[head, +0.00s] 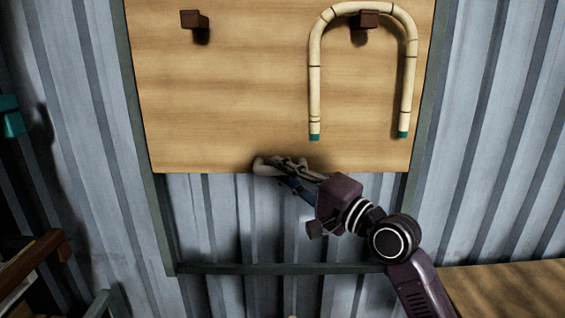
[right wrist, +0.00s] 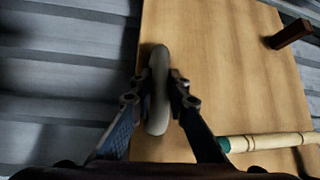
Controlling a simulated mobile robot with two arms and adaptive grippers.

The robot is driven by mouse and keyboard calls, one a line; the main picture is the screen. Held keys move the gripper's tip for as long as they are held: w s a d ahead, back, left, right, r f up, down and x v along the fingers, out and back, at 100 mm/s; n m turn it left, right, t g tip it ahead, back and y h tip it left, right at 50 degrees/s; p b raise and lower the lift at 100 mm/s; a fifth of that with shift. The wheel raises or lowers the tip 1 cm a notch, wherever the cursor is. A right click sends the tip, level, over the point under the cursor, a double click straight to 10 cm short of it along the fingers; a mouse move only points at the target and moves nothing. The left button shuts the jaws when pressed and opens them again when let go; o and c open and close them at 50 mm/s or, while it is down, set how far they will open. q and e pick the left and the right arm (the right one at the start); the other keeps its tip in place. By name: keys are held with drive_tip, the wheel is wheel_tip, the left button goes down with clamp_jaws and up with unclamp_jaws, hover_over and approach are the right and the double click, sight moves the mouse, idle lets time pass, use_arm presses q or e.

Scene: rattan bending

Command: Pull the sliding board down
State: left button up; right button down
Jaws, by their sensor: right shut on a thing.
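The sliding board (head: 225,95) is a light wooden panel set in a dark frame on the corrugated wall in the head view. A pale rounded handle (head: 264,168) sits at its bottom edge. My right gripper (head: 288,166) is shut on the handle. In the right wrist view, its two fingers (right wrist: 157,92) lie on either side of the handle (right wrist: 157,62), and the board (right wrist: 215,70) fills the area behind. My left gripper is not in view.
A bent U-shaped rattan piece (head: 315,80) with teal ends hangs on the board's right peg (head: 369,19). The left peg (head: 194,20) is bare. The frame's lower crossbar (head: 270,269) runs below the board, with open space between. A wooden surface (head: 510,290) is at lower right.

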drive_tip(key=shift+a+f, duration=0.15)
drive_tip(key=shift+f, duration=0.1)
drive_tip(key=c, duration=1.8)
unclamp_jaws()
drive_tip(key=shift+a+r, duration=0.1)
drive_tip(key=shift+c, duration=0.2)
drive_tip(key=shift+s+d, duration=0.25)
drive_tip(key=shift+d, duration=0.2)
drive_tip(key=v, duration=1.1)
